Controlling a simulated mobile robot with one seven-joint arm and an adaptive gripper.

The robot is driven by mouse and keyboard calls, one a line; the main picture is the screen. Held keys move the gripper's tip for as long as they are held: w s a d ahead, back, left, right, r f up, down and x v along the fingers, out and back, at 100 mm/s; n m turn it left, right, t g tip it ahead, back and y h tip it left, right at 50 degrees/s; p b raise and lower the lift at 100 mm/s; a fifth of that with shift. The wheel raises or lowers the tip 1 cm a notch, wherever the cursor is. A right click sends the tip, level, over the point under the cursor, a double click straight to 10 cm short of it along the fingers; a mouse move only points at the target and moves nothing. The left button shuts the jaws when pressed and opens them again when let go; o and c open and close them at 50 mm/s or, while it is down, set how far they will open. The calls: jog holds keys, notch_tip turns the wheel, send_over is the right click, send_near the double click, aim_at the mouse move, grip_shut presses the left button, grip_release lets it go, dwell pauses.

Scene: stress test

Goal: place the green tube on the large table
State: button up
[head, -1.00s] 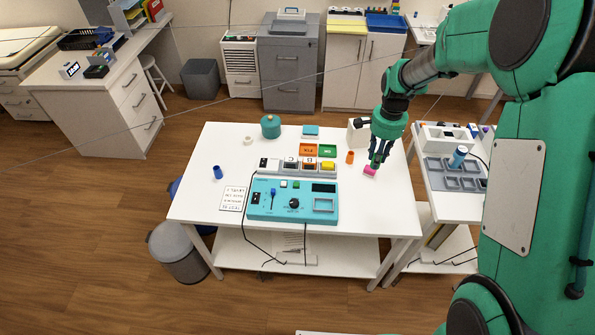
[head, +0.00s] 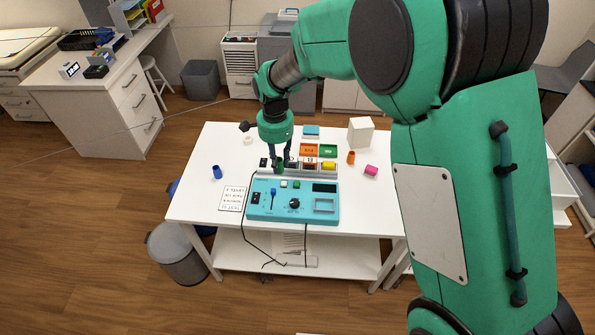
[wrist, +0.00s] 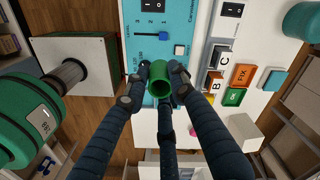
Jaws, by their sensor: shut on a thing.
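The green tube is in my gripper; in the wrist view the tube (wrist: 160,78) sits between the fingertips (wrist: 158,82), with its open end facing the camera. In the head view my gripper (head: 279,163) points down over the back of the teal control panel (head: 265,208), near the row of lettered boxes (head: 310,166). The tube (head: 278,167) shows small there, partly hidden by the fingers. The large white table (head: 365,215) lies under the gripper. I cannot tell whether the tube is touching anything below it.
A blue tube (head: 217,172) and a printed card (head: 232,198) are on the table's left. An orange tube (head: 351,157), a pink block (head: 371,170) and a white box (head: 360,132) are on its right. Bare table lies at the front right and back left.

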jog(key=s+a+b, duration=0.1)
jog(key=s+a, duration=0.5)
jog(key=a, duration=0.4)
jog(key=s+a, duration=0.7)
jog(key=a, duration=0.3)
notch_tip(320, 180, down, 13)
jog(key=shift+w+f, duration=0.2)
jog(key=shift+d, duration=0.1)
jog(key=shift+w, duration=0.1)
jog(key=w+a+b, duration=0.1)
jog(key=w+a, duration=0.2)
jog(key=w+a+f, duration=0.1)
jog(key=w+a, duration=0.3)
jog(key=w+a+b, duration=0.1)
jog(key=w+a, duration=0.3)
jog(key=shift+a+f+b, duration=0.25)
jog(key=shift+b, duration=0.1)
jog(key=shift+f, duration=0.15)
jog(key=shift+f+b, duration=0.55)
jog(key=shift+f, duration=1.05)
jog(key=shift+f, duration=0.1)
